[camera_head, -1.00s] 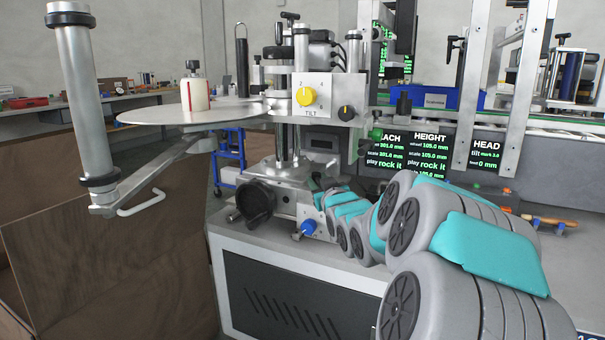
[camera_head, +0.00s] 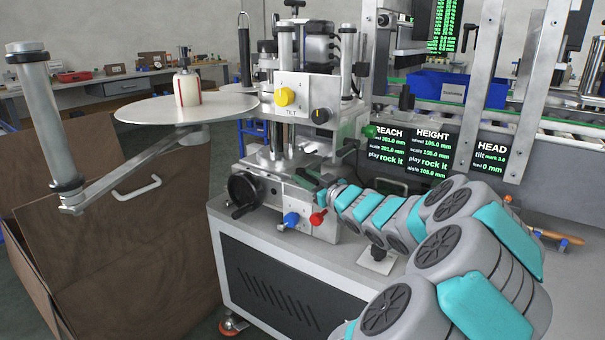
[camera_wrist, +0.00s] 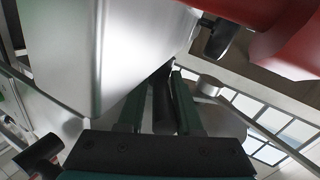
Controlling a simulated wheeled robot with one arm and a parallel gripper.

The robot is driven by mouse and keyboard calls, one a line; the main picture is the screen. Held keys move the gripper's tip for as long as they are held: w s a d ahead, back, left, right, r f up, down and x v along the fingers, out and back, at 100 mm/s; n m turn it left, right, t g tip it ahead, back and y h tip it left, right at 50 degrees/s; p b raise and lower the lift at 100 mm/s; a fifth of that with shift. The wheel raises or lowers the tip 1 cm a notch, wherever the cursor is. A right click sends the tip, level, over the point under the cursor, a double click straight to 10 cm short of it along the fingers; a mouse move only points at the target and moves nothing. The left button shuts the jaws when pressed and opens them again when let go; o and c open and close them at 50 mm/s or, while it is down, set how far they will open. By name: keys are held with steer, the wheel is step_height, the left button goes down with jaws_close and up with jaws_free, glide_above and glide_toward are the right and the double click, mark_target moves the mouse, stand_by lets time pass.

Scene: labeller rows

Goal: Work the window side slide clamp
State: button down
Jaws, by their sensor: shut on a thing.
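My gripper (camera_head: 322,195) is at the right side of the slide block low on the labeller, just above a red knob (camera_head: 318,217). A blue knob (camera_head: 291,219) sits left of the red one. In the wrist view, my gripper (camera_wrist: 166,80) has its two dark green fingers on either side of a black cylindrical handle (camera_wrist: 162,108), beside a pale metal block (camera_wrist: 105,55). This handle seems to be the clamp's lever, and my gripper is shut on it. Its far end is hidden. A large red part (camera_wrist: 285,45) shows at upper right there, with windows beyond.
A black handwheel (camera_head: 245,190) is left of the knobs. Above are a yellow tilt knob (camera_head: 284,96) and a round disc (camera_head: 150,108). Dark display panels (camera_head: 430,150) with green readings stand behind my arm. The grey cabinet top (camera_head: 345,262) is mostly clear.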

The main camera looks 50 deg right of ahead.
steer(key=shift+d, duration=0.15)
steer(key=c, duration=0.8)
jaws_free()
steer(key=shift+o, duration=0.2)
steer(key=v, duration=0.7)
steer(key=shift+s+b, duration=0.3)
steer(key=shift+s, duration=0.1)
steer(key=shift+s, duration=0.1)
